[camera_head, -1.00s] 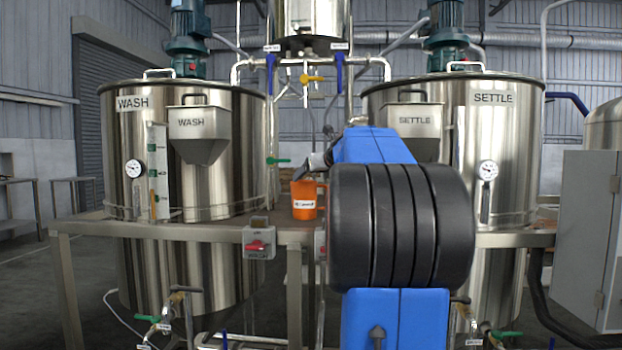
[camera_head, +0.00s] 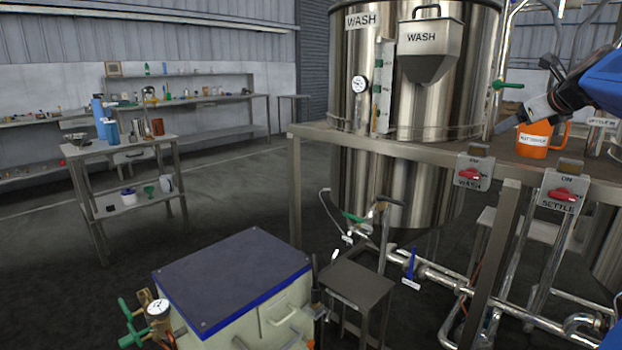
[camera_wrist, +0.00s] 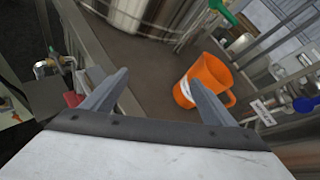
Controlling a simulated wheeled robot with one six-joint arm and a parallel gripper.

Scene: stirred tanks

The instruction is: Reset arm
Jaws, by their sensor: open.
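My gripper (camera_head: 513,122) shows at the right of the head view, at the end of my blue arm, above the platform and just left of an orange mug. In the wrist view my gripper (camera_wrist: 155,95) is open, with nothing between its two grey fingers. The orange mug (camera_head: 534,142) stands upright on the platform with a white label on its side. It also shows in the wrist view (camera_wrist: 207,82), beyond the right finger, which overlaps part of it.
The steel WASH tank (camera_head: 460,85) stands behind the platform edge (camera_head: 400,150). WASH (camera_head: 473,172) and SETTLE (camera_head: 562,192) switch boxes hang on that edge. A blue-topped box (camera_head: 232,275) stands in front. A cluttered cart (camera_head: 130,150) is at left, with open floor between.

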